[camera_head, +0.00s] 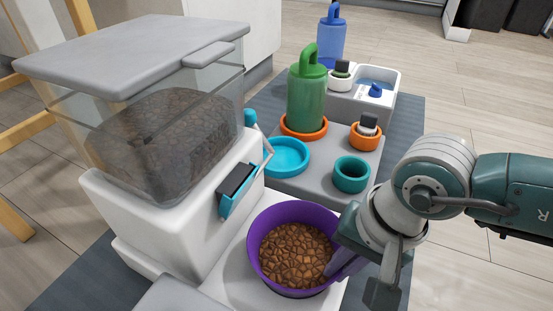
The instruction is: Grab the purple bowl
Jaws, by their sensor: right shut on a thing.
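The purple bowl (256,270) is filled with brown kibble (296,255). It sits upright on, or very close above, the white base of the food dispenser; I cannot tell which. My right gripper (343,262) comes in from the right and is shut on the bowl's right rim. Its fingers are partly hidden by the gripper body and the bowl wall. My left gripper is not in view.
The clear kibble dispenser (160,140) with a grey lid stands left of the bowl. Behind the bowl are a teal dish (287,156), a teal cup (351,174), a green bottle (306,100) and a blue bottle (331,40). Open floor lies to the right.

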